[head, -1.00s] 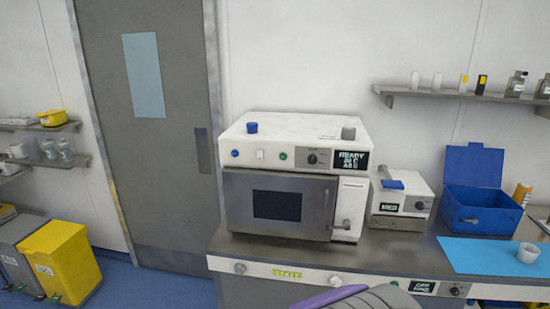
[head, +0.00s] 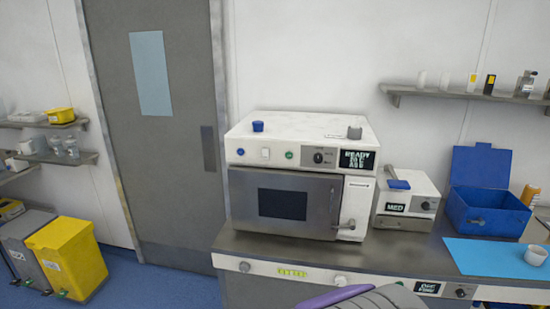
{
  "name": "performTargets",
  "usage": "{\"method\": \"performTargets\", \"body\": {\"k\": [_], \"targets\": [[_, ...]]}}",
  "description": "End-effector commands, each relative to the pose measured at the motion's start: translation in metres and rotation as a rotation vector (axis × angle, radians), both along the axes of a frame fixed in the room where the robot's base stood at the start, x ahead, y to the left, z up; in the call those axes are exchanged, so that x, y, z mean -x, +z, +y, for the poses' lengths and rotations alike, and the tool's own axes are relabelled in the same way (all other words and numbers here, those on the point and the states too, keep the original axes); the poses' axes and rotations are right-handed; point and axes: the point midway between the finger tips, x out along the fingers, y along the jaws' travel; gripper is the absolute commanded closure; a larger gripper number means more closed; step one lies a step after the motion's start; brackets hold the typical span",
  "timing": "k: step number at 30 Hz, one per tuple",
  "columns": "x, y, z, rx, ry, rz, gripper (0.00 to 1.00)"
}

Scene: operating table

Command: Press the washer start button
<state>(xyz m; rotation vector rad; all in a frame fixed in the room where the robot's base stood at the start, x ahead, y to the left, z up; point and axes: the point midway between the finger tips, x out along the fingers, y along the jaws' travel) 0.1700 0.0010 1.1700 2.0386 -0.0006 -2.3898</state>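A white and steel machine (head: 285,204) with a dark window stands on the counter; its door is closed. Its top panel has a blue button (head: 241,152), a white switch (head: 265,153), a green button (head: 289,155), a black knob (head: 318,157) and a lit display (head: 357,159) that seems to start with "READY". I cannot tell which unit is the washer. My gripper is not in view; only a purple and grey part of me shows at the bottom.
The grey counter (head: 400,247) also holds a small white device (head: 407,198), an open blue box (head: 487,205) and a white cup (head: 536,255) on a blue mat (head: 480,258). A yellow bin (head: 72,255) stands on the floor at left, beside the closed grey door (head: 160,190).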

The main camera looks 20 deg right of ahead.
Motion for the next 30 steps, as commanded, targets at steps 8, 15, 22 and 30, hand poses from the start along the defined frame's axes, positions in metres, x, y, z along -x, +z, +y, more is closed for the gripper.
{"method": "performTargets", "body": {"k": [8, 15, 22, 30], "targets": [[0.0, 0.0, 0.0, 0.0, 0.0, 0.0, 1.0], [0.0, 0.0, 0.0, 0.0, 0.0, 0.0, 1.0], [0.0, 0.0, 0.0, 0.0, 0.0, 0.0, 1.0], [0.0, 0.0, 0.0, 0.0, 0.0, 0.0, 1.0]]}}
